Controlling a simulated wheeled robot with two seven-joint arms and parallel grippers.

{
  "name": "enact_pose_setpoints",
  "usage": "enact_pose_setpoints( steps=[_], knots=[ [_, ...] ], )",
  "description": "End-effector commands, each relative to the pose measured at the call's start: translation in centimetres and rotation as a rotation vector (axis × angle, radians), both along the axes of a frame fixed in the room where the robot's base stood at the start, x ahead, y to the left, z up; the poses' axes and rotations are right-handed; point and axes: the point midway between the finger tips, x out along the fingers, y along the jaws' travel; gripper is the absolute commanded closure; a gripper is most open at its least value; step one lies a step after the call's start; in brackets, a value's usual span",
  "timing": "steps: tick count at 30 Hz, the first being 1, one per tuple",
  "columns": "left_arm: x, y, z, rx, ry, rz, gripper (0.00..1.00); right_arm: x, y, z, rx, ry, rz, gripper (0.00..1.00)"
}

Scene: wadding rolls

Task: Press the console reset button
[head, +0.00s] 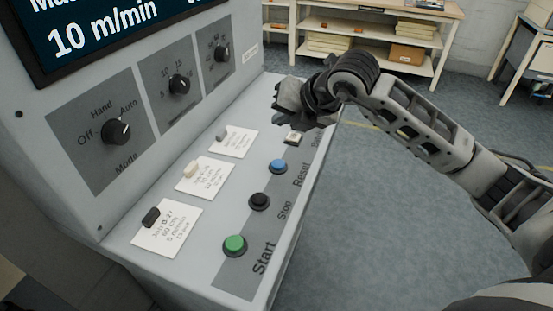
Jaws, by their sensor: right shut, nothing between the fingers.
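The console (75,225) fills the left side of the head view, with a sloped button shelf. The blue button (278,167) labelled Reset sits on a dark strip along the shelf's right side. My right gripper (290,108) is above the shelf's far end, beyond the Reset button and apart from it. It is shut and empty; its fingers are seen at an angle. My right arm comes in from the right. My left gripper is not in view.
A black Stop button (259,201) and a green Start button (234,245) are nearer. A pale button (294,137) lies beyond Reset, just under my right gripper. Clipped cards (168,229) lie left of the buttons. Open floor (390,230) lies right; shelving (375,52) stands behind.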

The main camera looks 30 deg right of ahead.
Motion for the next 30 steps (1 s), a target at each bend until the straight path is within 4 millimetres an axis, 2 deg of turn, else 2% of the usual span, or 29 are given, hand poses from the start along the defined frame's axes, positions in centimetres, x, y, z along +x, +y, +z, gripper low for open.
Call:
enact_pose_setpoints(
  steps=[7, 11, 16, 23, 25, 30],
  knots=[
    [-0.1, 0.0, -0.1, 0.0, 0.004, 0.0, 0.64, 0.0, 0.1, -0.1, 0.001, 0.0, 0.003, 1.0],
    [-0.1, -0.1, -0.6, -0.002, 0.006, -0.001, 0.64, 0.0, 0.1, -0.9, 0.002, 0.002, 0.004, 1.0],
    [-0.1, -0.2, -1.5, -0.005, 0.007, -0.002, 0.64, 0.0, 0.1, -3.1, 0.002, 0.002, 0.004, 1.0],
    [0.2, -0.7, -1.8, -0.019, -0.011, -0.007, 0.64, 0.0, 0.1, -6.4, 0.002, 0.002, 0.003, 1.0],
    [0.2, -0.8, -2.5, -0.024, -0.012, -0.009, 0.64, 0.0, 0.1, -7.5, 0.003, 0.0, 0.004, 1.0],
    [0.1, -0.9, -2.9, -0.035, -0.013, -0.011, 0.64, 0.0, 0.1, -8.6, 0.003, 0.0, 0.004, 1.0]
  ],
)
